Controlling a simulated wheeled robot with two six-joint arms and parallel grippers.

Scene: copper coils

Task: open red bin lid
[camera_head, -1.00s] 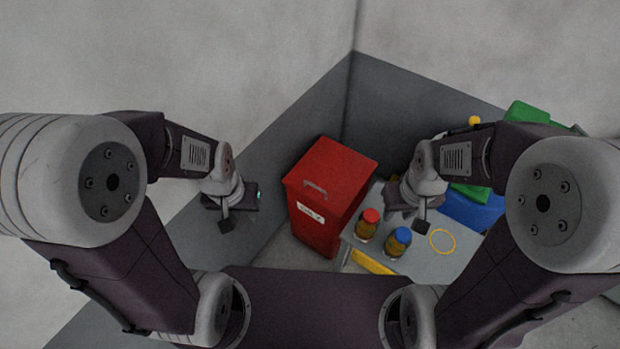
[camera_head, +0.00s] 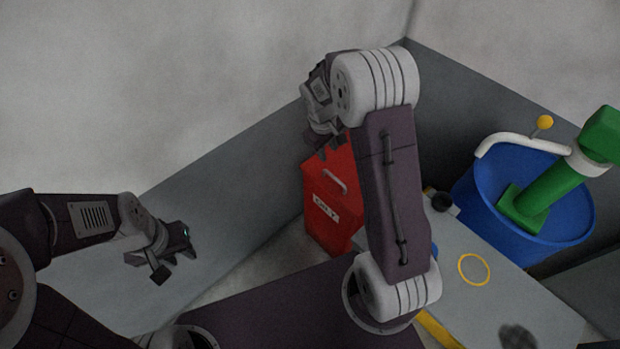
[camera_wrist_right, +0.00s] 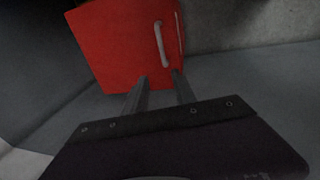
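The red bin (camera_head: 322,205) stands on the floor near the wall corner, with a white label on its front. Its lid is down, and a pale handle (camera_head: 335,181) shows on top. My right arm crosses over the bin's right side, and my right gripper (camera_head: 328,145) hangs just above its far part. In the right wrist view, the red lid (camera_wrist_right: 120,45) and handle (camera_wrist_right: 160,44) lie beyond my two parted, empty fingertips (camera_wrist_right: 160,84). The fingers are apart from the handle. My left gripper (camera_head: 172,262) is away to the left, empty; its opening is unclear.
A grey table (camera_head: 510,300) with a yellow ring (camera_head: 474,270) stands right of the bin. A blue barrel (camera_head: 570,215) holds a green object (camera_head: 540,190), with a white pipe (camera_head: 520,142) above. Grey low walls enclose the corner. My right arm mostly hides the jars.

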